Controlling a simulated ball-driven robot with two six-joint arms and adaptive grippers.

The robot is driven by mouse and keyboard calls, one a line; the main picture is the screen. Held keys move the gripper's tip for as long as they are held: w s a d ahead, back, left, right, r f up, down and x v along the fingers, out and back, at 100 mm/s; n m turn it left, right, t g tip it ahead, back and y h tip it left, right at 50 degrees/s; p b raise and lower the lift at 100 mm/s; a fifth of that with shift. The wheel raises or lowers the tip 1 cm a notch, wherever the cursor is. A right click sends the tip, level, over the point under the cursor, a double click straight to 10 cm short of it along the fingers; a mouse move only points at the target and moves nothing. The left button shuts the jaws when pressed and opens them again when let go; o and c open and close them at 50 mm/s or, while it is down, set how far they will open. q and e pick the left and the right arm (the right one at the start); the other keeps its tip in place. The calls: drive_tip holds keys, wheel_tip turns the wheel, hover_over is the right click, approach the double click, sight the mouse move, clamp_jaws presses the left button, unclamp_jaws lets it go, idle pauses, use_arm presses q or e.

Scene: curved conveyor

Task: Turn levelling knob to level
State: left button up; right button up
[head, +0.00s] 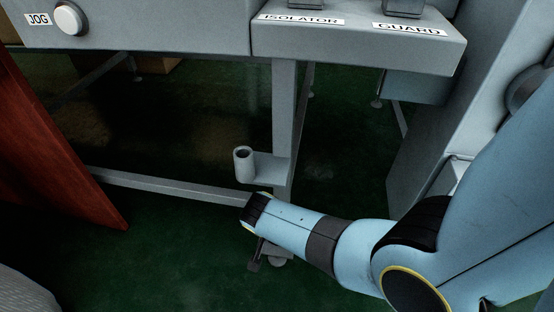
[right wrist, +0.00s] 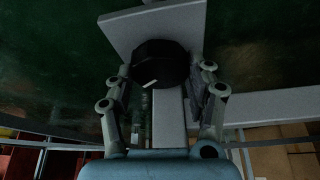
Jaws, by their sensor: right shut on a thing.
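The levelling knob (right wrist: 160,68) is a dark round knob with a short white mark, seen in the right wrist view at the foot of a grey leg. My right gripper (right wrist: 162,90) has its fingers on both sides of the knob and is shut on it. In the head view my right gripper (head: 262,258) points down low by the leg, and the arm hides most of it and the knob. My left gripper is not in view.
A grey bracket with a short upright tube (head: 243,165) sticks out from the leg (head: 284,110) above my right wrist. The console with JOG, ISOLATOR and GUARD labels (head: 350,30) overhangs. A red-brown panel (head: 50,150) stands at left. Green floor (head: 180,265) is open there.

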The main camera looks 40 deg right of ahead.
drive_tip(key=n+t+y+p, duration=0.1)
drive_tip(key=n+p, duration=0.1)
drive_tip(key=n, duration=0.2)
drive_tip(key=shift+d+r, duration=0.1)
drive_tip(key=shift+n+t+y, duration=0.3)
drive_tip(key=shift+n, duration=0.4)
drive_tip(key=n+y+p, duration=0.1)
drive_tip(key=n, duration=0.2)
drive_tip(key=shift+p, duration=0.4)
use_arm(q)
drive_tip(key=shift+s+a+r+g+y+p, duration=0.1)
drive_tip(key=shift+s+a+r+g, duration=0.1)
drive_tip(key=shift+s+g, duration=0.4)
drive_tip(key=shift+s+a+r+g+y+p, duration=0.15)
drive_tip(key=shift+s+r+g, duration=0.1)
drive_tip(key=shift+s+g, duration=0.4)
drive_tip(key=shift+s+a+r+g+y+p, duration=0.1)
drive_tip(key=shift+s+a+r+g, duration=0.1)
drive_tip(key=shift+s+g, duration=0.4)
use_arm(e)
drive_tip(key=shift+s+d+n+y, duration=0.1)
drive_tip(key=shift+n+y, duration=0.4)
drive_tip(key=shift+n, duration=0.6)
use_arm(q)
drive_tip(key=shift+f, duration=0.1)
use_arm(e)
drive_tip(key=o, duration=1.2)
drive_tip(key=shift+t, duration=0.3)
